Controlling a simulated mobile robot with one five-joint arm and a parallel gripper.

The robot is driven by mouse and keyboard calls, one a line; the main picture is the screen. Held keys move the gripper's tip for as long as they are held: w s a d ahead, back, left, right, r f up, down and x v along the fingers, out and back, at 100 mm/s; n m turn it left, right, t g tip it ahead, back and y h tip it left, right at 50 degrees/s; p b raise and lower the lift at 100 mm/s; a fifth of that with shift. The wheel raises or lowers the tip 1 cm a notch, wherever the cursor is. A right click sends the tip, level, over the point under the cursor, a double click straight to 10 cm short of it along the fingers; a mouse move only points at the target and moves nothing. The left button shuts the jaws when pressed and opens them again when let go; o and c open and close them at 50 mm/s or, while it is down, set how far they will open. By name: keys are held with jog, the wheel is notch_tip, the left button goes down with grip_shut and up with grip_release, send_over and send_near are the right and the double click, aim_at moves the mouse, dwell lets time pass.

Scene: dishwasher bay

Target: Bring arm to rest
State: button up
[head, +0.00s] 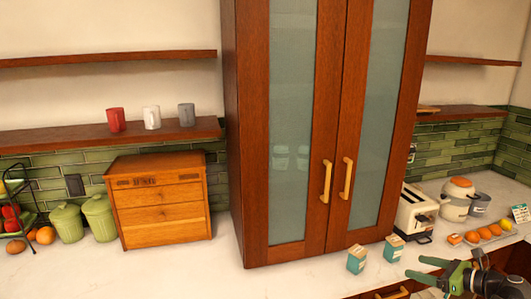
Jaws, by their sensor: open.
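My gripper (416,268) is at the lower right of the head view, its green fingers pointing left. The fingers are apart and nothing shows between them. It is near the counter's front edge, to the right of two small teal boxes and apart from them. Part of my arm is cut off by the bottom right corner of the view.
A tall wooden cabinet (258,150) with shut glass doors stands on the counter (190,270). Two teal boxes (357,259) (394,248) stand before it. A toaster (414,212), a cooker (457,198) and oranges (490,232) are behind my gripper. A drawer box (160,215) stands left.

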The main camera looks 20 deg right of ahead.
jog(key=w+a+f+n+g+y, duration=0.1)
jog(key=w+a+f+n+g, duration=0.4)
jog(key=a, duration=0.6)
jog(key=w+a+f+n+g, duration=0.2)
jog(key=w+a+f+n, duration=0.3)
jog(key=w+a+n, duration=0.5)
jog(key=a+f+n+g+h, duration=0.3)
jog(key=a+n, duration=0.5)
jog(key=a, duration=0.6)
jog(key=a+f+n+g+h, duration=0.25)
jog(key=a+n, duration=0.55)
jog(key=a, duration=0.6)
jog(key=s+a+f+n+b, duration=0.1)
jog(key=s+f+b, duration=0.2)
jog(key=f+b, duration=0.7)
jog(key=shift+a+f+g, duration=0.15)
jog(key=shift+a+g, duration=0.05)
jog(key=shift+g, duration=0.15)
